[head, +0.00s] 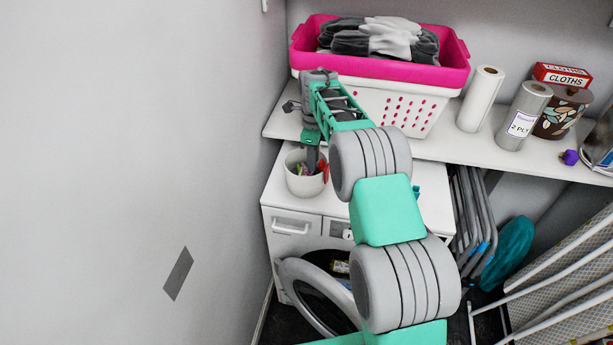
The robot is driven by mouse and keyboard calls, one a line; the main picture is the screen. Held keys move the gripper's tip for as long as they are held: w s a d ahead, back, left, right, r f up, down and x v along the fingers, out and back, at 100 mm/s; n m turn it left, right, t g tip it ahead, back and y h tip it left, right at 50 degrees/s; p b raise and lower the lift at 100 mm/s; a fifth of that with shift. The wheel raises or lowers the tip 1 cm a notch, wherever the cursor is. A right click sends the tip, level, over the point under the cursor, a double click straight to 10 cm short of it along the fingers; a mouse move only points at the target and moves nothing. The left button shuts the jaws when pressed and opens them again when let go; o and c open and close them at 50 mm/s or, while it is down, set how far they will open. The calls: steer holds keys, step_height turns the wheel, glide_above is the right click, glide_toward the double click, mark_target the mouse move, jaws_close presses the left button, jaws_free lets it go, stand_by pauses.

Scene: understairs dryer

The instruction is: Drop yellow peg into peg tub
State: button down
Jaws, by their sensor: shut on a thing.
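The peg tub (304,187) is a small white round pot on top of the white dryer, near its left back corner. Small coloured pegs show inside it, with a red one (324,170) at the right of its mouth. My gripper (312,166) points down over the tub, its tips at or just inside the mouth. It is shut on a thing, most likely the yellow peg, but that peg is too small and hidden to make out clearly.
The dryer (290,222) has its round door (318,300) open. A shelf (440,148) above holds a pink and white laundry basket (385,100), paper rolls (480,98) and a cloths box (561,75). Folded racks (475,215) lean at right. A grey wall (130,150) borders the left.

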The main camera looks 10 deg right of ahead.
steer(key=c, duration=1.1)
jaws_free()
step_height(320, 180, up, 8)
steer(key=shift+f+b, duration=0.1)
steer(key=shift+b, duration=0.5)
steer(key=s+r+n+t, duration=0.1)
steer(key=s+r+n, duration=0.3)
steer(key=s+n, duration=0.15)
steer(key=s+r+n+t, duration=0.1)
steer(key=s+r+n, duration=0.35)
steer(key=s, duration=0.25)
steer(key=s+f+n, duration=0.2)
steer(key=s+n, duration=0.2)
steer(key=s, duration=0.2)
steer(key=s+f+n+t, duration=0.1)
steer(key=s+f+n, duration=0.1)
steer(key=s+n, duration=0.2)
steer(key=s+f+n, duration=0.3)
steer(key=s+n, duration=0.2)
steer(key=s, duration=0.4)
steer(key=shift+s+a+f+t, duration=0.15)
steer(key=shift+a+t, duration=0.1)
steer(key=shift+t, duration=0.15)
